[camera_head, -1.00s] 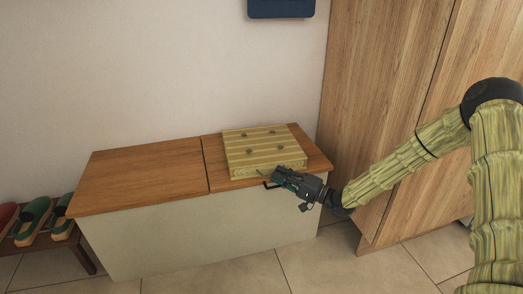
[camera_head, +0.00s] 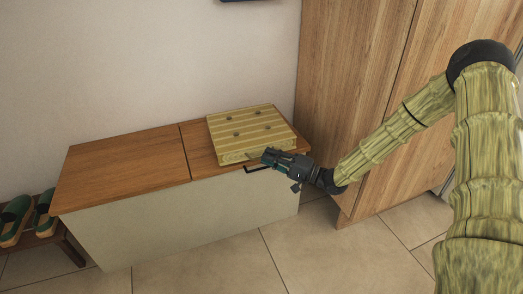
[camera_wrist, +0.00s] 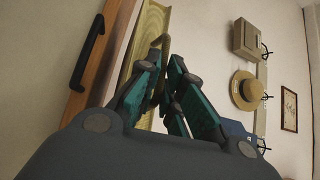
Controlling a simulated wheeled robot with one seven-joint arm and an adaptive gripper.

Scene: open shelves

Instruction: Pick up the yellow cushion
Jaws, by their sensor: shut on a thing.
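The yellow cushion (camera_head: 250,132) is square, striped and tufted with dark buttons. It lies flat on the right part of the wooden-topped chest. The fingertips' exact hold is partly hidden.
The chest top (camera_head: 120,165) is bare on the left. A black handle (camera_wrist: 87,52) is on the chest front, below the cushion. A tall wooden cabinet (camera_head: 345,90) stands right. A low rack with shoes (camera_head: 40,215) is at the left. A hat (camera_wrist: 246,90) hangs on the wall.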

